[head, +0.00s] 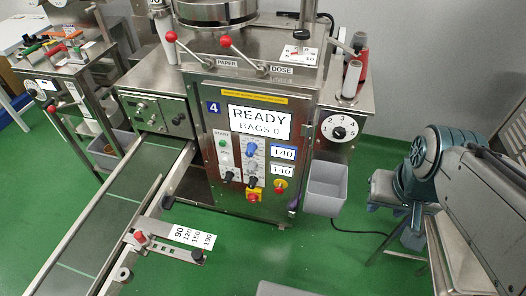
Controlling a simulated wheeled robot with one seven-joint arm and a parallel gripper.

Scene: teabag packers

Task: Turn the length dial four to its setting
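The packing machine marked 4 (213,107) stands in the middle. Its front panel has a blue knob (251,148) beside a display reading 140 (283,153). A black knob (251,181) sits lower, beside a second display (283,171) that seems to read 130. Small scale marks surround the knobs, too small to read. I cannot tell from any label which knob is the length dial. A round numbered dial (339,132) is on the right side box. My arm shows at the right, away from the panel; my gripper is not in view.
The main screen (260,122) reads READY. A grey bin (327,188) hangs to the panel's right. A conveyor (125,205) with a scale plate (187,237) extends at front left. Green floor lies before the panel.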

